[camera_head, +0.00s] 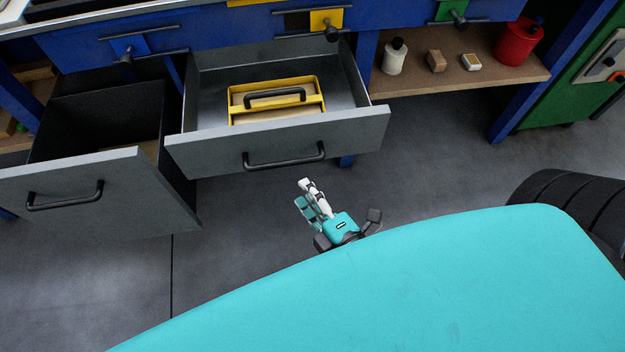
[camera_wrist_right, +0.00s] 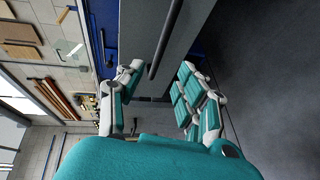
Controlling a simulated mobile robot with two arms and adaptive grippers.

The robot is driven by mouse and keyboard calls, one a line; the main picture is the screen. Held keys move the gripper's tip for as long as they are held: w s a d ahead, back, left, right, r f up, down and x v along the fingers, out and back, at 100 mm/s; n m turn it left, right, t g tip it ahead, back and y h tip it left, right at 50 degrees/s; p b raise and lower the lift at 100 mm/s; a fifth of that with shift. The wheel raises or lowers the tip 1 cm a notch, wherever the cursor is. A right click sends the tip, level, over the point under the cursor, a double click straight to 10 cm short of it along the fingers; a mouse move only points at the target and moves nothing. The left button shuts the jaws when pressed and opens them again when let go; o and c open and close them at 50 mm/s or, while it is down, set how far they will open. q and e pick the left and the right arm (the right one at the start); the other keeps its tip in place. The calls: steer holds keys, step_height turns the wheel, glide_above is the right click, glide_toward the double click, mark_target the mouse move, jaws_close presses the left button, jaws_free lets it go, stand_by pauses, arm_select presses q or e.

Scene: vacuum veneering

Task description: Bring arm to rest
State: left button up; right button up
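My right gripper (camera_head: 305,194) is teal and white and hangs over the floor just in front of the open drawer (camera_head: 215,153), apart from its front in the head view. In the right wrist view my right gripper (camera_wrist_right: 157,78) has its two fingers spread, with nothing held between them. The grey drawer front (camera_wrist_right: 185,30) and its dark handle (camera_wrist_right: 165,42) lie beyond the fingers there. My left gripper is not in view.
A yellow tool carrier (camera_head: 316,84) sits in the open drawer. A deeper drawer (camera_head: 110,195) stands open to its left. A shelf (camera_head: 500,80) holds a white bottle (camera_head: 394,58), small blocks and a red can (camera_head: 517,42). Grey floor (camera_head: 430,170) is clear on the right.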

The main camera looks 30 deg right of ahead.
steer(key=shift+s+d+r, duration=0.1)
steer(key=shift+s+r, duration=0.05)
steer(key=shift+s, duration=0.45)
